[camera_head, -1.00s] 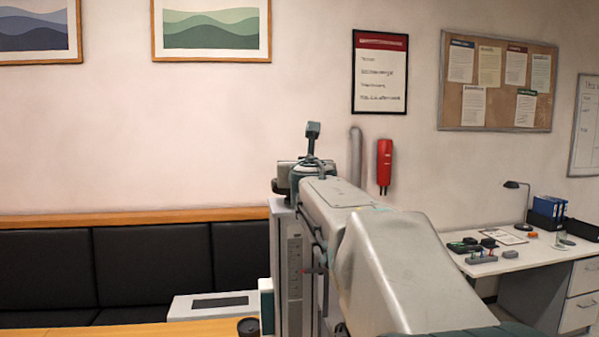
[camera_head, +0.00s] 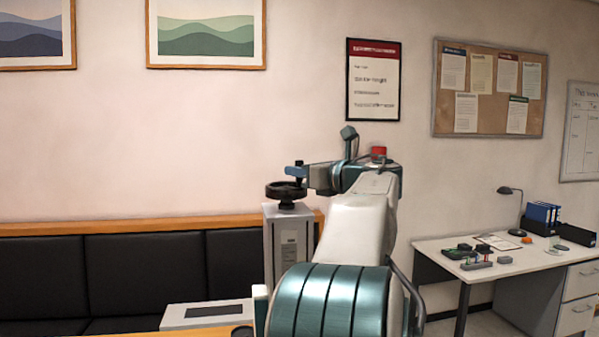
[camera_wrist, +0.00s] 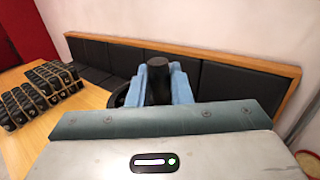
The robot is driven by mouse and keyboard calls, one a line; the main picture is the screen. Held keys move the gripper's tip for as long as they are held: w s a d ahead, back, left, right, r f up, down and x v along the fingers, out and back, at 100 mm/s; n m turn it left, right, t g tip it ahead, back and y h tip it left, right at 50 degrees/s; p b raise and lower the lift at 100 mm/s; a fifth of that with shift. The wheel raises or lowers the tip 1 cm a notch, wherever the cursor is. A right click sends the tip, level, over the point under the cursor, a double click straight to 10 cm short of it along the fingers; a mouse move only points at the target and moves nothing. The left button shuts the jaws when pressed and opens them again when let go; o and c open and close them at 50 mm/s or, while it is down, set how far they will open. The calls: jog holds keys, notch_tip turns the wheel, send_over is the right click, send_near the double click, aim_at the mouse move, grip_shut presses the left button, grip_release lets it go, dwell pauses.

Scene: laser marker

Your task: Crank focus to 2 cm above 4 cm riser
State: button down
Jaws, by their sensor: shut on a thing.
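The laser marker's grey column (camera_head: 290,245) stands on the wooden table, with a black handwheel (camera_head: 286,192) on its top. The wheel's upright black crank handle (camera_head: 298,170) also shows in the wrist view (camera_wrist: 158,82). My gripper (camera_head: 303,172) reaches in from the right at the top of the column. In the wrist view its blue fingers (camera_wrist: 160,85) are shut around the crank handle, one on each side. The wheel is mostly hidden there behind the fingers. I cannot make out the riser or any height scale reading.
A white box with a dark panel (camera_head: 207,313) sits left of the column. In the wrist view, several black ribbed items (camera_wrist: 38,95) stand on the wooden table (camera_wrist: 85,108). A black padded bench (camera_head: 130,272) runs along the wall. A white desk (camera_head: 475,262) is at the right.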

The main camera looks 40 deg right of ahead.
jog(key=shift+w+d+n+g+y, duration=0.15)
jog(key=shift+w+n+g+y, duration=0.15)
jog(key=shift+n+y, duration=0.55)
jog(key=shift+y, duration=0.45)
jog(key=c, duration=1.4)
grip_release()
jog(key=shift+o, duration=0.2)
jog(key=b+v, duration=0.3)
jog(key=v, duration=1)
jog(key=shift+s, duration=0.35)
jog(key=shift+d, duration=0.1)
